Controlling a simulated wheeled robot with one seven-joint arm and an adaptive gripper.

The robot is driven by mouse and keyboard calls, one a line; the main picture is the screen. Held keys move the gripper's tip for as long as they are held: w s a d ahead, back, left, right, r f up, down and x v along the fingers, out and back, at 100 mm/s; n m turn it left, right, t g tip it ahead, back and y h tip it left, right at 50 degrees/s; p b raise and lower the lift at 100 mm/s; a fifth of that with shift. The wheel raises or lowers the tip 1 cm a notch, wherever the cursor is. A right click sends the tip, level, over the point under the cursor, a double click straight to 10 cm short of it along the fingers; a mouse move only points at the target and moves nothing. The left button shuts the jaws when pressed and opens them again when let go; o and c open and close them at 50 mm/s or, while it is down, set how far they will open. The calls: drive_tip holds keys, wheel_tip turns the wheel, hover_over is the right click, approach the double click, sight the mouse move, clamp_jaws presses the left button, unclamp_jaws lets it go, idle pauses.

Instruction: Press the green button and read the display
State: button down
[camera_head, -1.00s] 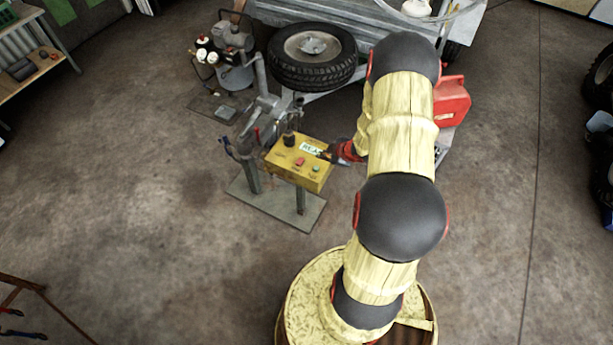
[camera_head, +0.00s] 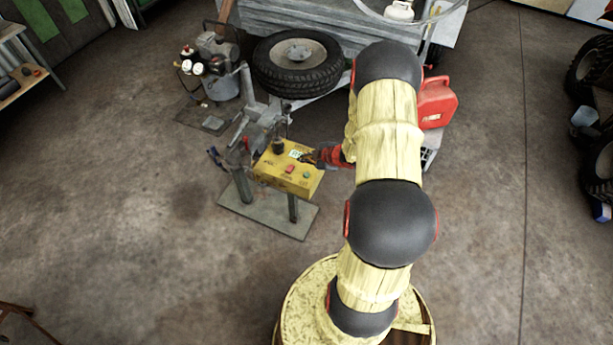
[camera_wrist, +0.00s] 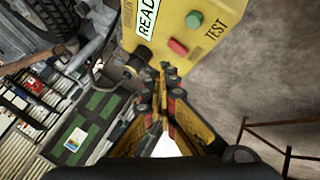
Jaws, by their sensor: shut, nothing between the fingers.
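A yellow control box (camera_head: 275,177) stands on a post stand at the centre of the head view. On its top are a green button (camera_head: 306,175), a red button (camera_head: 290,169) and a pale display (camera_head: 296,154). In the wrist view the green button (camera_wrist: 194,19) and red button (camera_wrist: 178,46) sit beside the white display (camera_wrist: 147,16), which shows "READ" with the rest cut off by the frame edge. My gripper (camera_wrist: 164,72) is shut and empty, apart from the green button.
A spare tyre (camera_head: 298,64) and trailer (camera_head: 320,20) stand behind the box. A compressor (camera_head: 215,72) is at back left, and a red fuel can (camera_head: 437,103) is right of my arm. The concrete floor left of the stand is clear.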

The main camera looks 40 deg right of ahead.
sight(306, 176)
drive_tip(key=shift+f+b, duration=2.5)
drive_tip(key=shift+f, duration=1)
drive_tip(key=shift+f, duration=0.1)
drive_tip(key=shift+f, duration=0.3)
drive_tip(key=shift+f+b, duration=0.45)
drive_tip(key=shift+r+p, duration=0.8)
drive_tip(key=shift+r, duration=0.1)
wheel_tip(306, 176, up, 5)
drive_tip(key=p, duration=0.4)
